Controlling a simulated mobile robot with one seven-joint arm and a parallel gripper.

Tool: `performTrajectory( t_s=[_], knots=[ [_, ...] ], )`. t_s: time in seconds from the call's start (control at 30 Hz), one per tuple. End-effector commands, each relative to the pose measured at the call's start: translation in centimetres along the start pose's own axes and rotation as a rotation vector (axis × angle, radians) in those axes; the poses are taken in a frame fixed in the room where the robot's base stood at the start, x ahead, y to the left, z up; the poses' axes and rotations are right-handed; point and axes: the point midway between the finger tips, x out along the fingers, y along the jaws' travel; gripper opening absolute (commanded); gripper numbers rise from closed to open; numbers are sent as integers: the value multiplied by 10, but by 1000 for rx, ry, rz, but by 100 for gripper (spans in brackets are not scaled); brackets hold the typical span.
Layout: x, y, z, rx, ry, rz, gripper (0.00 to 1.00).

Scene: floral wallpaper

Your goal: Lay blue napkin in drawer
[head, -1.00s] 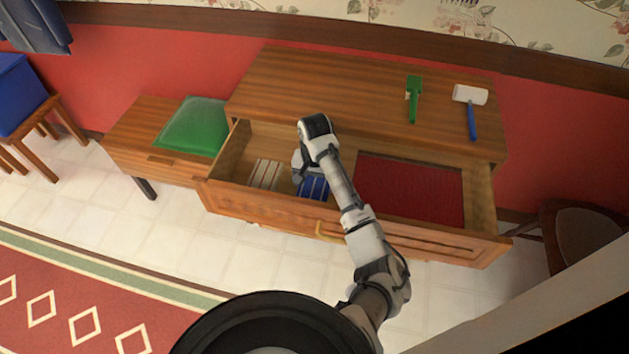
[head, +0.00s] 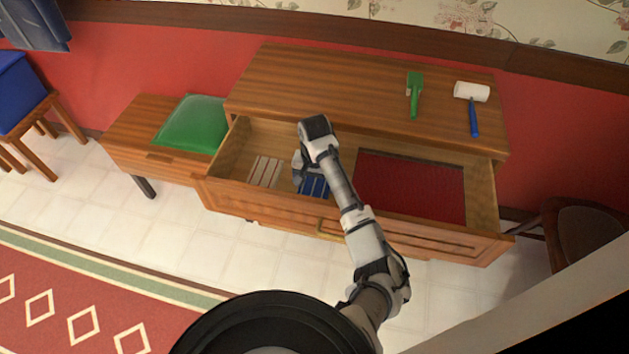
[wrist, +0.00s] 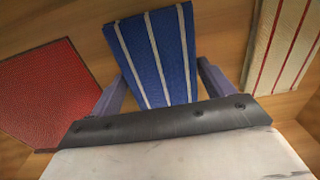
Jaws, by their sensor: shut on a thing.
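The blue napkin with white stripes (wrist: 158,52) fills the space between the two fingers of my gripper (wrist: 155,88) in the wrist view. My gripper is shut on it. In the head view the napkin (head: 314,186) shows beside my gripper (head: 303,180), inside the open drawer (head: 270,208). My gripper hides part of it. I cannot tell whether the napkin touches the drawer floor. A white napkin with red stripes (head: 266,171) lies to its left in the drawer, and a red mat (head: 410,187) lies to its right.
The drawer's front panel and side walls stand around my gripper. On the dresser top (head: 330,85) lie a green brush-like tool (head: 415,95) and a white-headed mallet (head: 472,95). A green cushion (head: 192,124) rests on a low table at left. A chair (head: 582,232) stands at right.

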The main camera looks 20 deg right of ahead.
Motion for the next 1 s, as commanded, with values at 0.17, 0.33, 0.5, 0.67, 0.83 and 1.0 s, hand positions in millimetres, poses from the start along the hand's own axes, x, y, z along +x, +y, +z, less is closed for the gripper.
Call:
performTrajectory(
  t_s=[0.17, 0.33, 0.5, 0.67, 0.83, 1.0],
  knots=[
    [4, 0, 0, 0, 0, -1, 55],
    [7, 0, 0, 0, 0, -1, 55],
    [11, 0, 0, 0, 0, 0, 55],
    [14, 0, 0, 0, 0, 0, 55],
    [13, 0, 0, 0, 0, 0, 100],
    [13, 0, 0, 0, 0, 0, 100]
  ],
)
